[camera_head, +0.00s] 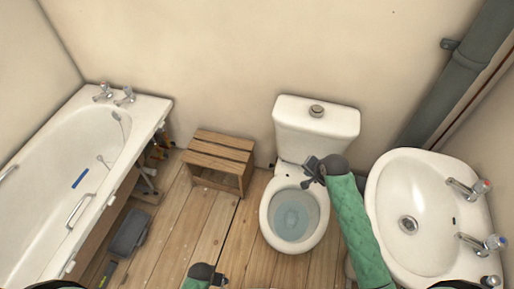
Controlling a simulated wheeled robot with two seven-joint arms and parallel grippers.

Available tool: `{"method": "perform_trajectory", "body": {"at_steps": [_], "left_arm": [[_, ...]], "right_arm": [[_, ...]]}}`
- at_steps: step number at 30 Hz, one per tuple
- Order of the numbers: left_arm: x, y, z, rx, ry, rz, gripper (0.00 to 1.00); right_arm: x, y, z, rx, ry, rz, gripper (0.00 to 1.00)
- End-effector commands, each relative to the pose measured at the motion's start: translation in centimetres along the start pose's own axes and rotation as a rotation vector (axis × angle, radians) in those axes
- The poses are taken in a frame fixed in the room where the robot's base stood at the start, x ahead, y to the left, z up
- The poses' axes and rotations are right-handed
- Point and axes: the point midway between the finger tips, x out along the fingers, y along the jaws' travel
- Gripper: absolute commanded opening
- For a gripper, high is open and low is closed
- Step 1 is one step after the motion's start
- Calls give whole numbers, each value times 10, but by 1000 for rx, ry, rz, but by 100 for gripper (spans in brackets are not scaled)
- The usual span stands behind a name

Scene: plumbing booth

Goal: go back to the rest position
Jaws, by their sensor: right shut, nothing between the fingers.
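My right gripper (309,173) is shut and empty. It shows over the back right rim of the white toilet (264,222), in front of the cistern (316,128). Its green-sleeved arm comes up from the lower right, between the toilet and the sink. My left gripper (219,279) shows only in part at the bottom edge, in front of the wooden floor. It is small and dark there, and I cannot tell whether its fingers are open. I cannot tell whether the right gripper touches the toilet.
A wooden stool (219,154) stands left of the toilet. The white bathtub (149,112) lies along the left, with a grey tool (128,232) on the floor beside it. The sink (400,170) is close at the right of my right arm. Bare floor (190,215) lies between tub and toilet.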

Motion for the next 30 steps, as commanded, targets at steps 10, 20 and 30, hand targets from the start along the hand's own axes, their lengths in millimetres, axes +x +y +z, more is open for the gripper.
{"method": "perform_trajectory", "body": {"at_steps": [10,20,30], "left_arm": [[0,0,0,0,0,0,86],[0,0,0,0,0,0,86],[0,0,0,0,0,0,86]], "right_arm": [[-86,64,102,-444,-33,115,0],[-148,98,146,-695,-70,188,0],[-184,115,167,-822,-99,226,0]]}}
